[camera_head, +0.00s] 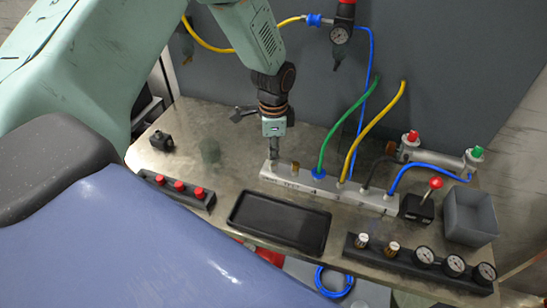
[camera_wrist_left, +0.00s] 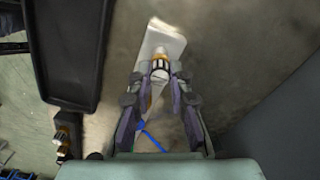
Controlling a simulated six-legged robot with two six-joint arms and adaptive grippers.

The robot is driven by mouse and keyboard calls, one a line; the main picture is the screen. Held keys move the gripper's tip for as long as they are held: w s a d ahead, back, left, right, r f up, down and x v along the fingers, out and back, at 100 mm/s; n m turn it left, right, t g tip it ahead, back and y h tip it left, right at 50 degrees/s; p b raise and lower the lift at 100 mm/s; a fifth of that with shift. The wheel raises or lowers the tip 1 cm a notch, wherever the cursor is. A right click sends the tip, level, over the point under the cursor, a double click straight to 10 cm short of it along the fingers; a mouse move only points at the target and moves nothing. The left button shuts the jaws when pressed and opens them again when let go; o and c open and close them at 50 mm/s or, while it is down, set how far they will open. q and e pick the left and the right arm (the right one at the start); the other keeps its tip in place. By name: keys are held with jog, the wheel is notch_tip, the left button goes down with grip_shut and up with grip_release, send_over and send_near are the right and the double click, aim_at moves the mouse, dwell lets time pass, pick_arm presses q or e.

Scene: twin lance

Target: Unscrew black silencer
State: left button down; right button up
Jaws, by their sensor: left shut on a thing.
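My left gripper (camera_head: 274,150) points down at the left end of the pale manifold block (camera_head: 330,188). In the left wrist view its fingers (camera_wrist_left: 159,85) are closed around a small round fitting with dark and brass-coloured bands (camera_wrist_left: 159,69), which I take for the black silencer. In the head view the fingers hide it. It is at the block's end (camera_wrist_left: 167,42); I cannot tell whether it is still seated in its port. A brass-coloured fitting (camera_head: 295,168) stands on the block just right of the gripper. My right gripper is not in view.
A black tray (camera_head: 279,221) lies in front of the block. Green (camera_head: 340,125), yellow (camera_head: 373,130) and blue hoses rise from it. A red-button strip (camera_head: 178,188), a grey bin (camera_head: 470,217) and a gauge panel (camera_head: 421,262) stand around it. The bench's left part is fairly clear.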

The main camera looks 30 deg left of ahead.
pick_arm(q)
jog(key=shift+s+r+n+p, duration=0.1)
jog(key=shift+s+n+p, duration=0.15)
jog(key=shift+n+p, duration=0.7)
jog(key=n+p, duration=0.1)
jog(key=n, duration=0.3)
jog(key=n+p, duration=0.4)
jog(key=n, duration=0.2)
jog(key=shift+n, duration=0.35)
jog(key=shift+n+p, duration=0.35)
jog(key=shift+n, duration=0.25)
jog(key=n, duration=0.3)
jog(key=shift+f, duration=0.25)
jog(key=n, duration=0.4)
jog(key=shift+n, duration=0.3)
jog(key=n, duration=0.3)
jog(key=shift+s+n, duration=0.1)
jog(key=shift+n, duration=0.2)
